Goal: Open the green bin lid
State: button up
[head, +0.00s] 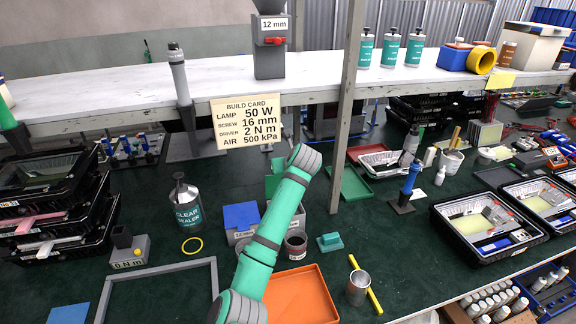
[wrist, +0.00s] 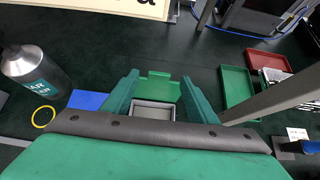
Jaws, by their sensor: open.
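In the wrist view, the green lid (wrist: 160,90) appears raised at the far side of a small grey bin (wrist: 155,111), whose pale inside shows. My gripper (wrist: 158,80) is open, its two green fingers spread either side of the lid and bin in the picture. I cannot tell whether a finger touches the lid. In the head view, my arm covers most of this bin and my gripper; a green piece shows left of the arm, and I cannot tell whether it is lid or gripper. The neighbouring blue lid (head: 241,216) looks closed.
A clear sealer bottle (head: 186,205) and yellow ring (head: 192,245) are left of the bins. A brown-filled cup (head: 296,243), green block (head: 330,242) and orange tray (head: 300,295) are on the near side. A shelf post (head: 346,110) rises to the right.

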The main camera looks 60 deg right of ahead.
jog(key=v, duration=0.6)
jog(key=shift+s+r, duration=0.2)
